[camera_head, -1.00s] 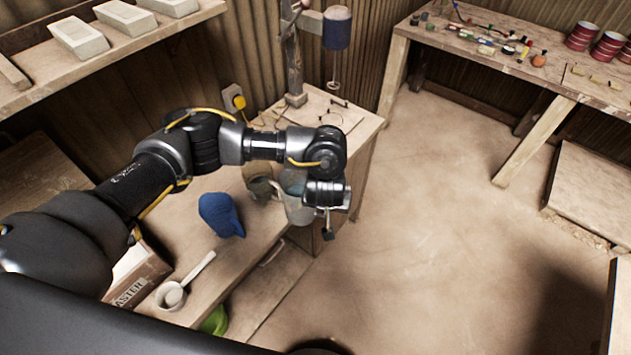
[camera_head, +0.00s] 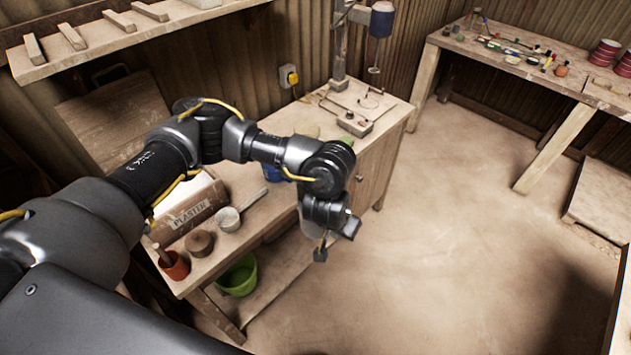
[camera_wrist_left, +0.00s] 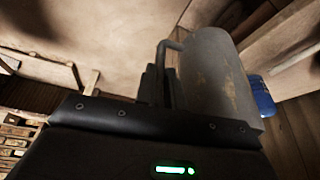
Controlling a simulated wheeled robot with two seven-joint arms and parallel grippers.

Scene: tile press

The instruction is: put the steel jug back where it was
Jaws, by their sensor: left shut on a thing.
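The steel jug (camera_wrist_left: 215,80) is a worn grey vessel, large in the left wrist view. My left gripper (camera_wrist_left: 164,82) is shut on its handle, with the body to the right of the fingers. In the head view my left gripper (camera_head: 345,226) hangs beyond the front edge of the workbench (camera_head: 262,212). My own wrist hides most or all of the jug there, so I cannot tell its tilt. My right gripper is not in view.
On the bench are a plaster box (camera_head: 188,212), a ladle (camera_head: 230,217), a brown pot (camera_head: 199,243), a red-orange pot (camera_head: 175,266) and a blue thing (camera_head: 272,173) partly behind my arm. A green bowl (camera_head: 238,276) sits below.

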